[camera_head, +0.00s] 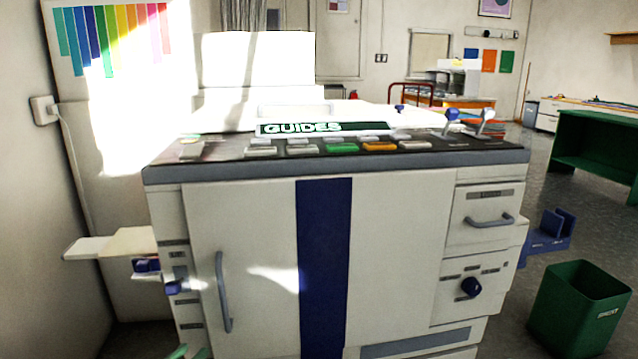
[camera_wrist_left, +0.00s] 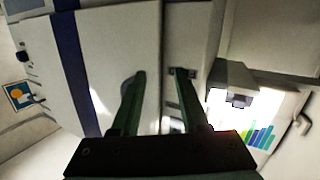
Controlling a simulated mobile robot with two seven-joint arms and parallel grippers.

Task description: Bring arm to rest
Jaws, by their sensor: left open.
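My left gripper (camera_head: 189,352) shows only as green fingertips at the bottom edge of the head view, low in front of the machine's left side. In the left wrist view the two long green fingers of the left gripper (camera_wrist_left: 161,74) stand apart with nothing between them. The white machine (camera_head: 240,225) with a blue stripe fills the middle of the head view. In the wrist view the machine's front (camera_wrist_left: 110,50) lies beyond the fingers, tilted. I cannot tell the exact gap to it. My right gripper is in neither view.
The machine's door handle (camera_head: 222,292) and a side tray (camera_head: 112,244) stick out near my left gripper. A wall stands close on the left. A green bin (camera_head: 577,308), a blue holder (camera_head: 549,232) and a green table (camera_head: 597,146) are on the right, with open floor between.

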